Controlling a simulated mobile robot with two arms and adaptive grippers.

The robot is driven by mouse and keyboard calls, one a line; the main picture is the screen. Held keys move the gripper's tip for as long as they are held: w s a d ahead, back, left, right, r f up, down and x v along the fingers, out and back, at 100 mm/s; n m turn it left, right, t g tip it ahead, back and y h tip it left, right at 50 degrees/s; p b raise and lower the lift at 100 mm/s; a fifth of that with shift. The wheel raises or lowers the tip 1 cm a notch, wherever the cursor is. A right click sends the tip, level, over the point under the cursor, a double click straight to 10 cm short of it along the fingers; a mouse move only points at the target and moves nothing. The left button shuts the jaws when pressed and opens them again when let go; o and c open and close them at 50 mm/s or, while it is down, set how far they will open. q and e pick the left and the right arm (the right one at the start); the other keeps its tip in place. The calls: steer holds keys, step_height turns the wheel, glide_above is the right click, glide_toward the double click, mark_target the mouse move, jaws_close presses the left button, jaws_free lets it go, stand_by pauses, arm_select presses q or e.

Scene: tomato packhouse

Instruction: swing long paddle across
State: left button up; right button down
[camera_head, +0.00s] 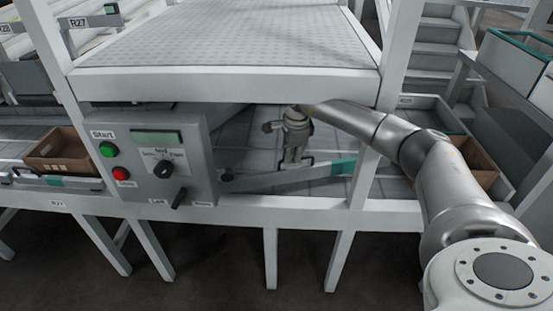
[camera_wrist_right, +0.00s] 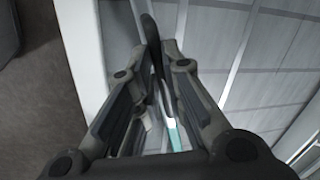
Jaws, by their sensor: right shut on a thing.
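The long paddle (camera_head: 265,180) is a grey bar with a teal end (camera_head: 343,167), lying low across the belt deck under the upper platform. Its dark pivot end is at the left, next to the control box. My right gripper (camera_head: 293,161) points down at the middle of the bar and is shut on it. In the right wrist view its fingers (camera_wrist_right: 165,55) close about a thin dark upright part (camera_wrist_right: 152,35), and a teal strip (camera_wrist_right: 173,135) shows below. The fingers hide part of the bar. My left gripper is not in view.
A grey control box (camera_head: 190,140) with green and red buttons stands left of the paddle. The perforated platform (camera_head: 230,35) overhangs the deck. A white post (camera_head: 364,178) stands close to the paddle's teal end. A brown crate (camera_head: 45,162) sits at the left.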

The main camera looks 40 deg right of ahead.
arm_select(q)
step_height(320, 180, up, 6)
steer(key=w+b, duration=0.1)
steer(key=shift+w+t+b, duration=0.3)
steer(key=shift+b, duration=0.05)
arm_select(e)
steer(key=w+d+n, duration=0.1)
steer(key=w+n, duration=0.2)
steer(key=w, duration=0.3)
steer(key=shift+w+d+r+n+y, duration=0.2)
steer(key=shift+d+n+y, duration=0.1)
steer(key=shift+d+n, duration=0.1)
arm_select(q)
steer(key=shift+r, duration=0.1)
arm_select(e)
steer(key=c, duration=1.5)
jaws_free()
steer(key=shift+w+a, duration=0.1)
steer(key=shift+f, duration=0.15)
